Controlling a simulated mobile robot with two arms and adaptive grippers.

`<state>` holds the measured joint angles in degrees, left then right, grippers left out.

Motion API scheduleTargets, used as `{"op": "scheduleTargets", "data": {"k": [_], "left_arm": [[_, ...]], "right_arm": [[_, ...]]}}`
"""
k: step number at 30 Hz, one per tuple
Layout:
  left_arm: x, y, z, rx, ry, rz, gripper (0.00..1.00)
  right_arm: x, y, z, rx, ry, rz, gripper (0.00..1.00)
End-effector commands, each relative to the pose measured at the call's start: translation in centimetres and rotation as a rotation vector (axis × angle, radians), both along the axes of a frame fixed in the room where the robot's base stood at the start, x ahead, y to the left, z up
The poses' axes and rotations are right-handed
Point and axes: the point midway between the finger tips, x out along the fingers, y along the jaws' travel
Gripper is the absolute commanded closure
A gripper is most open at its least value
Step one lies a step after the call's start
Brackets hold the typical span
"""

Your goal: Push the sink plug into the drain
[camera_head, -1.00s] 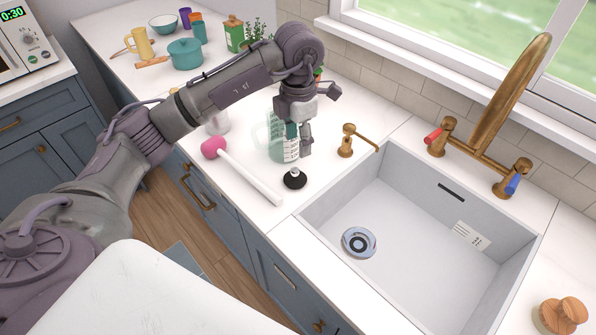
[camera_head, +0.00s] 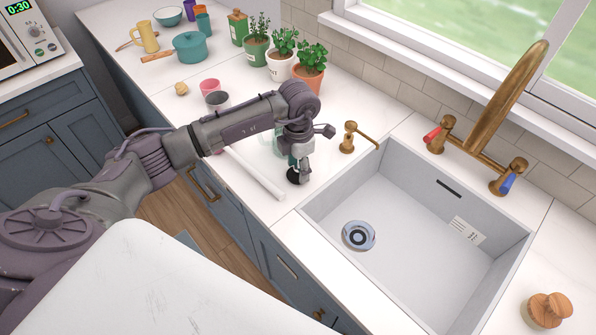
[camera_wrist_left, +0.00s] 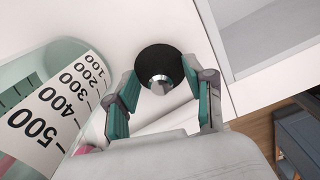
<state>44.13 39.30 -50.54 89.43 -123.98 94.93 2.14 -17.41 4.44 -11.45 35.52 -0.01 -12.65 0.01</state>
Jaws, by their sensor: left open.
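The black sink plug (camera_head: 293,176) with its metal knob stands on the white counter left of the sink. In the left wrist view the plug (camera_wrist_left: 160,68) lies between and just beyond the fingertips. My left gripper (camera_head: 299,172) is open, low over the plug and partly covering it in the head view; its two green-lined fingers (camera_wrist_left: 160,85) spread on either side of the knob. The drain (camera_head: 358,236) is a round metal ring in the floor of the grey sink (camera_head: 405,260). My right gripper is not in view.
A clear measuring jug (camera_wrist_left: 45,100) stands close beside the left gripper. A plunger with a white handle (camera_head: 257,176) lies on the counter. Potted plants (camera_head: 283,58) stand farther back.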

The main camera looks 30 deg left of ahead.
Motion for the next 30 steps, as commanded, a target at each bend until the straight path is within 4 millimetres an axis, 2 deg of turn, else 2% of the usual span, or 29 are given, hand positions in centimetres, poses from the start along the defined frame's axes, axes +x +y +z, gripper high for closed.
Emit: {"op": "scheduleTargets", "data": {"k": [2, 11, 23, 26, 30], "left_arm": [[0.0, 0.0, 0.0, 0.000, 0.000, 0.000, 0.48], [0.0, 0.0, 0.0, 0.000, 0.000, 0.000, 0.98], [0.0, 0.0, 0.3, -0.001, -0.001, 0.000, 1.00], [0.1, 0.0, 0.9, 0.000, -0.002, 0.000, 1.00], [0.2, 0.0, 2.8, -0.001, -0.007, -0.001, 1.00]], "right_arm": [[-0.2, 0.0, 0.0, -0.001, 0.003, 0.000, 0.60], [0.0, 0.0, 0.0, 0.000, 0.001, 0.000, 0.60], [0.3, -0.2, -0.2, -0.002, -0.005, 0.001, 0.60], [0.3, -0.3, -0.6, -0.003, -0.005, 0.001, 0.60], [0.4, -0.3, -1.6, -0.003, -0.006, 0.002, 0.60]]}}
